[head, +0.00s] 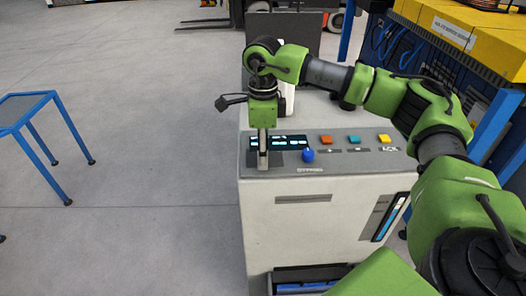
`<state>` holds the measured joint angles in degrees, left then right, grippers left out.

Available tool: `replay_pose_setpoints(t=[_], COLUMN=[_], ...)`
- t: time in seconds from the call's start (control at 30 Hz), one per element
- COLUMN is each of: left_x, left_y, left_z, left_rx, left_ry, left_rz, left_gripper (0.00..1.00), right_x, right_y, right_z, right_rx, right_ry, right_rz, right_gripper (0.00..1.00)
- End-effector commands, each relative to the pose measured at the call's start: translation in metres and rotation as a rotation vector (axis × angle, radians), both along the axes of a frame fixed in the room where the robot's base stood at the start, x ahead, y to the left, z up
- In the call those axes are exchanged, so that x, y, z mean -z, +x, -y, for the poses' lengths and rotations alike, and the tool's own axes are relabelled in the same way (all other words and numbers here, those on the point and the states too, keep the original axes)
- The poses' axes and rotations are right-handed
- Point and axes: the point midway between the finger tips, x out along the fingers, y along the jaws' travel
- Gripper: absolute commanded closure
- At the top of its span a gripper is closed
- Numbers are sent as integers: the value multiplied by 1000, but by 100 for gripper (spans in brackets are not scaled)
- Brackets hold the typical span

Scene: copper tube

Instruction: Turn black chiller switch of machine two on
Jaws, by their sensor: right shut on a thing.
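The machine (330,215) is a light grey cabinet with a sloped control panel on top. My right gripper (263,160) points straight down onto a dark plate (291,158) at the panel's left end, in front of the lit display (295,141). Its fingers are closed together on something small at the plate. The black chiller switch is not clearly visible; the fingers cover the spot where they meet the plate. My left gripper is out of view.
A blue knob (308,155) sits just right of my right gripper. Orange (326,139), teal (354,139) and yellow (384,138) buttons line the panel. A blue-legged table (22,107) stands at left. A blue rack with yellow boxes (460,30) is at right.

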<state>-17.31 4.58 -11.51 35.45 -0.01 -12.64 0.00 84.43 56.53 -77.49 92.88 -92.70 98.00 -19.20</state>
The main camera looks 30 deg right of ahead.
Motion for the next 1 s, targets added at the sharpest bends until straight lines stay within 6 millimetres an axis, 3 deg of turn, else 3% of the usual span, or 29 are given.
replay_pose_setpoints(t=[1.0], left_x=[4], left_y=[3], left_z=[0], left_rx=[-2], left_ry=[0], left_rz=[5], left_gripper=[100], right_x=[0], right_y=[1], right_z=[0], right_rx=[837], right_ry=[0], right_rz=[1], right_gripper=[84])
